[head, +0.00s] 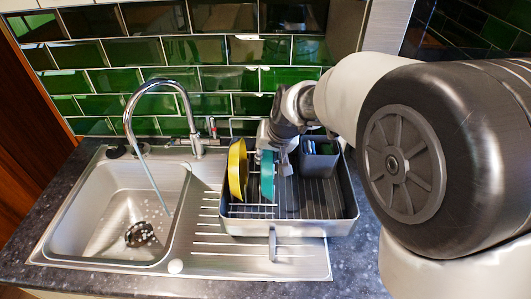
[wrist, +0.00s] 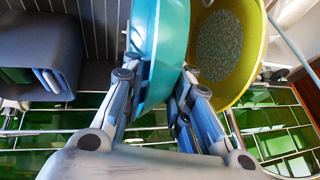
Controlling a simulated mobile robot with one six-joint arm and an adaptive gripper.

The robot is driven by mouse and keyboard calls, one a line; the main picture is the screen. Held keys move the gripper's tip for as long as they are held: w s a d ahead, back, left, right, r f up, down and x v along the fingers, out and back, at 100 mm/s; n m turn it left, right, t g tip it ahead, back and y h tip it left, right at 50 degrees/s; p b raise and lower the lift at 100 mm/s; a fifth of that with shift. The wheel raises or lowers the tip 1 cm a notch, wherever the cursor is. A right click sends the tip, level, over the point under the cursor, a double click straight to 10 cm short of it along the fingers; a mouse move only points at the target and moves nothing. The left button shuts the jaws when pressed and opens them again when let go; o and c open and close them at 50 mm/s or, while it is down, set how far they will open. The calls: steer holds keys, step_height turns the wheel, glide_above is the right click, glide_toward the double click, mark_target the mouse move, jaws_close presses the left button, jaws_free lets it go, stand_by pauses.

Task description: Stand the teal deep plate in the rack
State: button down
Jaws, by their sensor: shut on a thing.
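The teal deep plate (head: 267,178) is upright inside the dish rack (head: 325,228), just right of a standing yellow deep plate (head: 237,172). My gripper (head: 270,150) reaches in from the back right and is shut on the teal plate's upper part. In the wrist view the teal plate (wrist: 168,45) lies between the two fingers of my gripper (wrist: 160,80), with the yellow plate (wrist: 228,50) close on its right. The teal plate's lower edge is near the rack wires; whether it rests on them I cannot tell.
A grey cutlery holder (head: 319,163) stands in the rack's back right, also in the wrist view (wrist: 40,45). The rack's front right floor is clear. A sink (head: 110,225) with a tall tap (head: 190,120) lies left. Green tiles (head: 170,52) rise behind.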

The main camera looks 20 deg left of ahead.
steer(key=c, duration=1.3)
jaws_free()
steer(key=v, duration=1.2)
